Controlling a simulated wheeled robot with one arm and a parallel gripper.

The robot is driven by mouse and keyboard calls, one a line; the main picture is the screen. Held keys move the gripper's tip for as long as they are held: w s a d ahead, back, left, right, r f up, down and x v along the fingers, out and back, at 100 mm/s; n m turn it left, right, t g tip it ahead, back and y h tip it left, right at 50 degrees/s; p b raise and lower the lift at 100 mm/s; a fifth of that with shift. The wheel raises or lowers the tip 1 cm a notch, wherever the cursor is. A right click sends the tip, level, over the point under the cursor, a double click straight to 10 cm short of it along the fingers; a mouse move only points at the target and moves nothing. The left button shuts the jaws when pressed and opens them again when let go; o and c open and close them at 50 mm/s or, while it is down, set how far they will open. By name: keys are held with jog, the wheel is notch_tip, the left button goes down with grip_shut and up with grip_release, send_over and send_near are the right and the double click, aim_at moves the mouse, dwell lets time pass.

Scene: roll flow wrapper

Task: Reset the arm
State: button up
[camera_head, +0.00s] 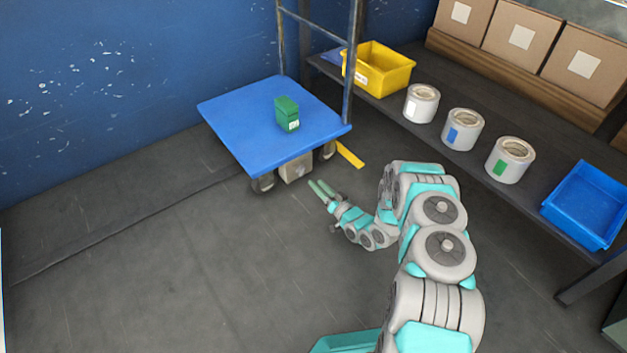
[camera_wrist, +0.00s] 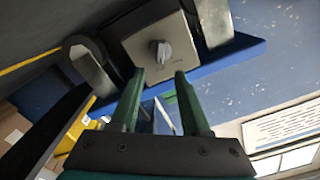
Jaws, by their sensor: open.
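My arm reaches forward from the lower right in the head view, over the dark floor. My gripper (camera_head: 318,188) is low, in front of the blue cart (camera_head: 235,112) and apart from it. In the wrist view the two green fingers (camera_wrist: 158,103) stand apart with nothing between them. Beyond them is a grey box with a knob (camera_wrist: 160,52), under the cart's deck. The same box (camera_head: 296,168) shows below the cart's front edge in the head view. A green box with a white label (camera_head: 287,113) stands on the cart.
A yellow floor strip (camera_head: 350,155) lies by the cart. The floor (camera_head: 150,270) at left is clear.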

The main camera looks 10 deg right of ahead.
jog(key=shift+s+d, duration=0.1)
jog(key=shift+s, duration=0.1)
dwell(0.4)
jog(key=w+d+r+n+g+h+p, duration=0.1)
jog(key=w+d+r+g+h, duration=0.1)
jog(key=d+r+h, duration=0.3)
jog(key=w+d+r+n+g+h+p, duration=0.1)
jog(key=w+d+r+g+p, duration=0.1)
jog(key=d+r, duration=0.35)
jog(key=s+d+r+m+g+h+p, duration=0.1)
jog(key=s+d+r+g+h, duration=0.15)
jog(key=s+r, duration=0.7)
jog(key=s+d+r+m+g+h+p, duration=0.15)
jog(key=s+r+g, duration=0.4)
jog(key=r, duration=0.75)
jog(key=s+a+r+g+p, duration=0.1)
jog(key=s+a+r, duration=0.3)
jog(key=s, duration=1)
jog(key=s+a+r+g+p, duration=0.1)
jog(key=s+a+r, duration=0.3)
jog(key=s, duration=1)
jog(key=s+a+r+g+y+p, duration=0.1)
jog(key=s+a+r+g, duration=0.2)
jog(key=s, duration=1)
notch_tip(320, 180, up, 3)
jog(key=shift+s+a+r+n+g+p, duration=0.2)
jog(key=shift+s+a+n+g+p, duration=0.1)
jog(key=shift+s+a+n+p, duration=0.15)
